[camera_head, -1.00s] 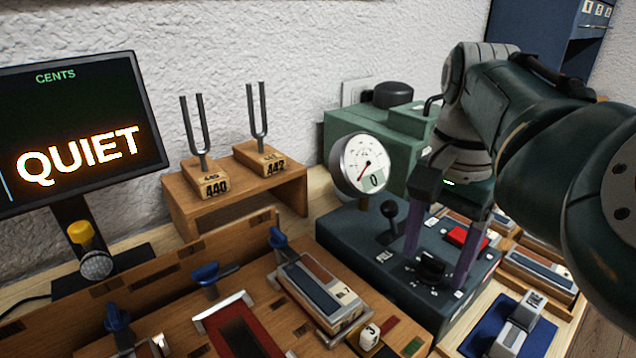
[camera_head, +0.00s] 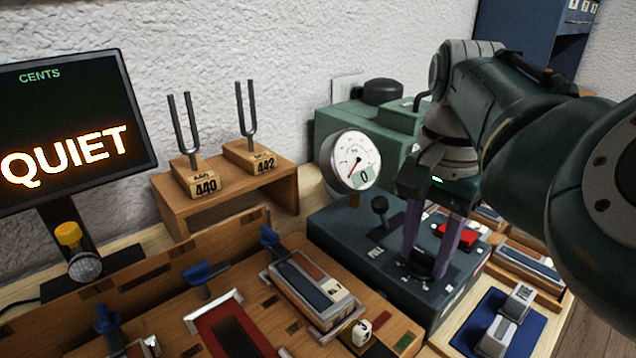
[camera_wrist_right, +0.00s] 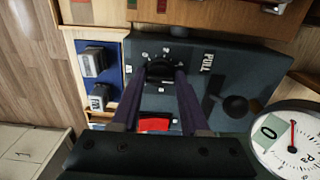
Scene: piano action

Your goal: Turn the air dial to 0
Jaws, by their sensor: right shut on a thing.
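The air dial (camera_head: 416,268) is a black knob on top of the dark control box (camera_head: 340,232), with small white marks around it. My right gripper (camera_head: 427,264) points down at it from above, with its purple fingers shut on the knob's two sides. In the right wrist view the dial (camera_wrist_right: 160,70) sits between the fingertips, which hide part of it. Which mark it points to is too small to tell. The round gauge (camera_head: 352,158) behind shows 0 on its small display. My left gripper is not in view.
A black lever (camera_head: 380,208) marked PULL and a red button (camera_head: 457,234) flank the fingers on the box. Tuning forks stand on a wooden shelf (camera_head: 225,192) at left. A screen (camera_head: 75,130) reads QUIET. A green machine (camera_head: 345,122) stands behind.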

